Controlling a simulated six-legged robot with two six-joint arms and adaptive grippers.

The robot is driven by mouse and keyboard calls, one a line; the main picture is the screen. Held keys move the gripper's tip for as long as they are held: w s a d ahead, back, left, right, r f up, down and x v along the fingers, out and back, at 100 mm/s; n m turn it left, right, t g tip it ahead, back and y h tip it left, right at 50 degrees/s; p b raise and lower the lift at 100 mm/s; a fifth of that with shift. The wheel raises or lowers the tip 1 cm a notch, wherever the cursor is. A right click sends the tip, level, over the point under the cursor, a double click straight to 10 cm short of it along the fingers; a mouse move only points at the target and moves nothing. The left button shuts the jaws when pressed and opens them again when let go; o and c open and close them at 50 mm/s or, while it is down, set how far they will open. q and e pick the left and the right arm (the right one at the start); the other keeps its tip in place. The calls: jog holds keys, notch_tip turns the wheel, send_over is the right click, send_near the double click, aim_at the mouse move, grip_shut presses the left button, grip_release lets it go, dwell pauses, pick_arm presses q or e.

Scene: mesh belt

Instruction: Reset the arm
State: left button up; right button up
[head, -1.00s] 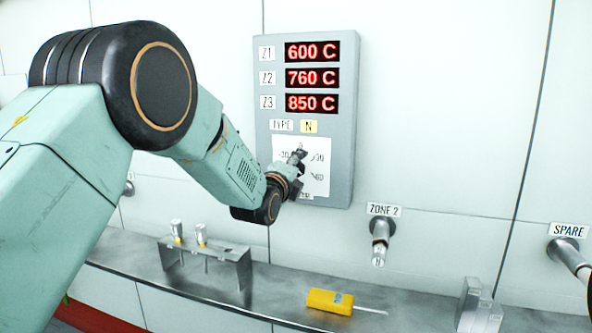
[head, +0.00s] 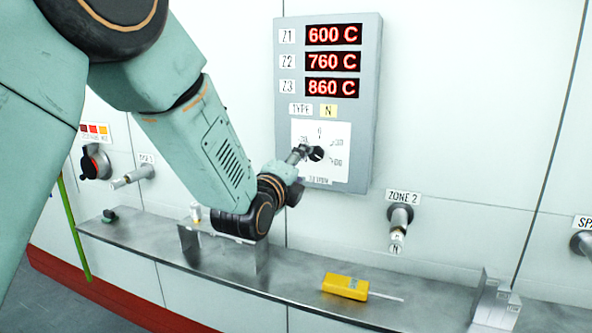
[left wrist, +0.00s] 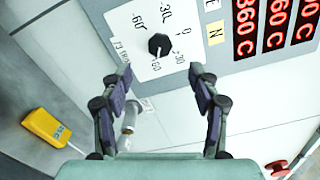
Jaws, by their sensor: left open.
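My left gripper (head: 301,155) is at the lower left of the white dial card on the grey control panel (head: 366,110) in the head view. In the left wrist view the left gripper (left wrist: 158,85) is open, with nothing between its fingers. A black knob (left wrist: 158,45) on the dial card (left wrist: 176,20) shows just beyond the fingertips, apart from them in that picture. In the head view the knob (head: 317,153) shows close beside the gripper. The red displays read 600 C, 760 C and 860 C. My right gripper is not in view.
A metal ledge (head: 300,281) runs below the panel. On it are a yellow handheld meter (head: 345,286) with a probe, a metal rack (head: 191,240) partly behind my arm, and a stepped block (head: 494,303). The ZONE 2 fitting (head: 399,220) sticks out of the wall.

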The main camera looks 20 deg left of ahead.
pick_arm(q)
jog(key=shift+s+r, duration=0.1)
jog(key=shift+s, duration=0.75)
jog(key=shift+w, duration=0.1)
jog(key=s+f+n+g+b, duration=0.1)
jog(key=s+f+n+g, duration=0.2)
jog(key=s+f+n, duration=0.5)
jog(key=s+f+n+g+b, duration=0.1)
jog(key=s+f+n+g, duration=0.2)
jog(key=f, duration=0.9)
jog(key=s+f+n+g, duration=0.3)
jog(key=s+f+n, duration=0.1)
jog(key=f+n, duration=0.4)
jog(key=s+f+n+g+b, duration=0.1)
jog(key=s+f+g, duration=0.3)
jog(key=s+f, duration=0.7)
jog(key=s+f+n+g+b, duration=0.2)
jog(key=s+f+g, duration=0.3)
jog(key=s+f, duration=0.7)
jog(key=s+b, duration=0.1)
jog(key=s, duration=0.6)
jog(key=shift+s+a+f+y, duration=0.25)
jog(key=shift+s+y, duration=0.05)
jog(key=shift+s, duration=0.1)
